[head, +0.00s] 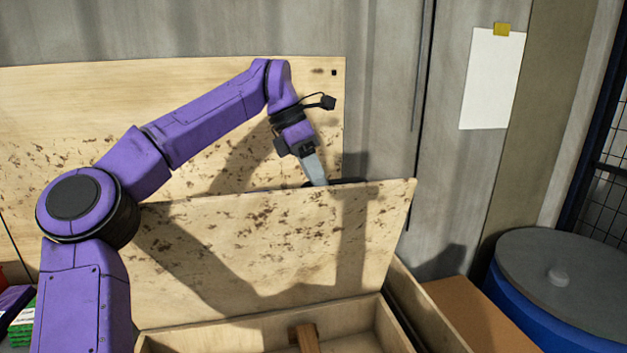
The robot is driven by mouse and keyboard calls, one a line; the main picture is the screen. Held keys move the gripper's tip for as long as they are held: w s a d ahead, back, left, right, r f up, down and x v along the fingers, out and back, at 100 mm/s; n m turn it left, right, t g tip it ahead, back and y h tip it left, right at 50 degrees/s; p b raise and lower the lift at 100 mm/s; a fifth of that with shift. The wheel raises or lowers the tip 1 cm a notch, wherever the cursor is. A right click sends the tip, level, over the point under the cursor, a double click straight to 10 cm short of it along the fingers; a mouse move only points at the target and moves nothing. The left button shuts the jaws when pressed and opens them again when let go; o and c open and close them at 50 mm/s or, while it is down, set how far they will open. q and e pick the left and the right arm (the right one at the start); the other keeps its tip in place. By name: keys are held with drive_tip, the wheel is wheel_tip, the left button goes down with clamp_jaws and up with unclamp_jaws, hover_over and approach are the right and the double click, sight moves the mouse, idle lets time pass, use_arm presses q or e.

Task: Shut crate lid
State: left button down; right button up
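The crate lid (270,245) is a light wooden panel with brown specks. It stands raised and tilted at the back of the open wooden crate (350,318). My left gripper (317,178) reaches over from the left, at the lid's top edge right of its middle. Its tips go down behind that edge and are hidden, so I cannot tell whether they touch the lid or are open. A dark part shows just right of them along the edge. My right gripper is not in view.
A brown wooden piece (306,337) lies in the crate. A speckled wooden board (200,90) stands behind the lid against a grey wall. A blue drum with a grey top (570,262) stands at right, beside an orange-brown surface (475,315). Green and red items (22,325) are at lower left.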

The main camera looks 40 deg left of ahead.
use_arm(q)
drive_tip(key=c, duration=1.1)
unclamp_jaws()
drive_tip(key=shift+o, duration=0.9)
drive_tip(key=shift+s+r, duration=0.1)
drive_tip(key=shift+s, duration=0.1)
drive_tip(key=p+v, duration=0.4)
drive_tip(key=v, duration=0.6)
drive_tip(key=shift+r, duration=0.2)
drive_tip(key=shift+a, duration=0.1)
